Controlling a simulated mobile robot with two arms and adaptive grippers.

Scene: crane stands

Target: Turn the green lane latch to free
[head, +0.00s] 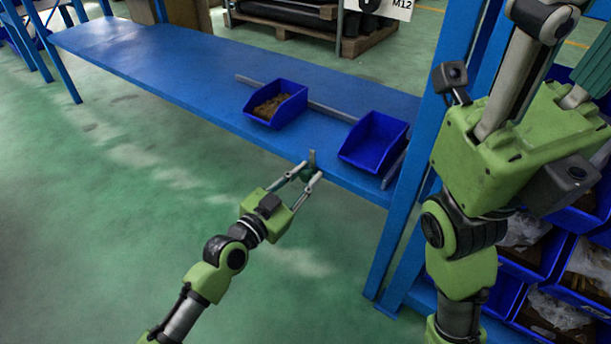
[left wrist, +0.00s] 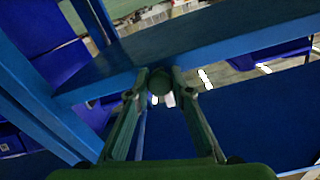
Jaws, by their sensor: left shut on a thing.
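The green lane latch (head: 307,174) is a small part at the front edge of the blue shelf, with a short grey upright piece above it. In the left wrist view it shows as a dark green round end (left wrist: 160,82) against the blue shelf beam. My left gripper (head: 311,177) reaches it from the front, shut on it with one finger on each side. The fingers hide part of the latch, and its turn position cannot be read. My right arm (head: 500,160) stands close on the right; whether its gripper is open or shut cannot be told.
On the shelf (head: 170,60) stand a blue bin with brown contents (head: 288,107) and an empty-looking blue bin (head: 372,145). A grey rail (head: 330,110) runs behind them. A blue post (head: 400,220) rises right of my left gripper. The floor at left is clear.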

